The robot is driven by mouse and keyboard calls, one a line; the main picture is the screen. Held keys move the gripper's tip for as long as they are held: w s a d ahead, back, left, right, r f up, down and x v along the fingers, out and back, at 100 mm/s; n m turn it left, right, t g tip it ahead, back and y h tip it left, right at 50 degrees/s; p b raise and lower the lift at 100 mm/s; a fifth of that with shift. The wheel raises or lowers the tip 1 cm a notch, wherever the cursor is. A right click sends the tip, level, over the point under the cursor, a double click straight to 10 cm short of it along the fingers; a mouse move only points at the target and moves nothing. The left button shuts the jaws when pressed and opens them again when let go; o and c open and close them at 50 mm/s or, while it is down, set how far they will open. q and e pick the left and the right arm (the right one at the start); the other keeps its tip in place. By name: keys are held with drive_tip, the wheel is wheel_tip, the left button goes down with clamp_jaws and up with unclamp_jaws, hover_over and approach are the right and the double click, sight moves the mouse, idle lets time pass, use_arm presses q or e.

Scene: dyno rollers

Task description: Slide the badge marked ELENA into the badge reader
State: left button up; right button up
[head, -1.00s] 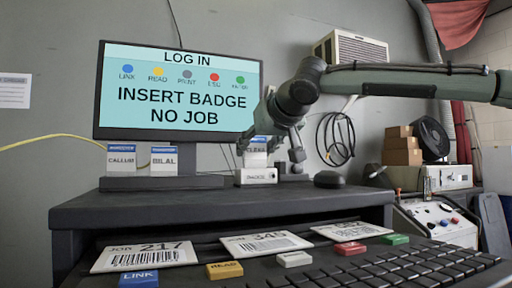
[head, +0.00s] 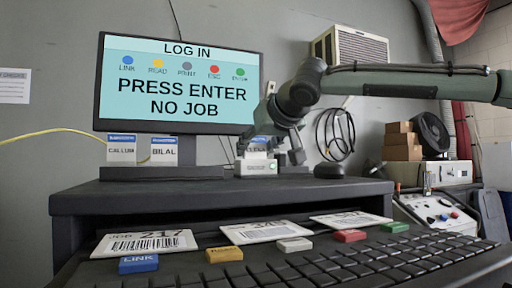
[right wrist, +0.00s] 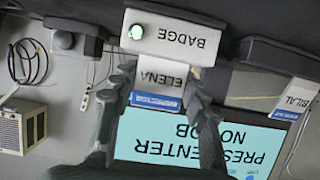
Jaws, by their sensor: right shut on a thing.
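The ELENA badge (head: 257,142), white with a blue band, stands upright with its lower edge in the slot of the white badge reader (head: 256,168). In the right wrist view, which is upside down, the ELENA badge (right wrist: 160,75) meets the badge reader (right wrist: 172,38), and a green light glows on the reader. My right gripper (head: 270,152) is shut on the badge, with a dark finger at each side of it in the right wrist view (right wrist: 160,88). The monitor (head: 180,85) reads PRESS ENTER, NO JOB. My left gripper is not in view.
The CALLUM (head: 121,150) and BILAL (head: 164,151) badges stand in a dark holder left of the reader. A dark puck-like object (head: 329,171) sits to the right. Job cards, coloured keys and a keyboard (head: 350,262) lie in front, below the shelf.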

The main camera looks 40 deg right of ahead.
drive_tip(key=shift+f, duration=0.25)
drive_tip(key=o, duration=0.9)
drive_tip(key=shift+c, duration=0.2)
drive_tip(key=v, duration=1.2)
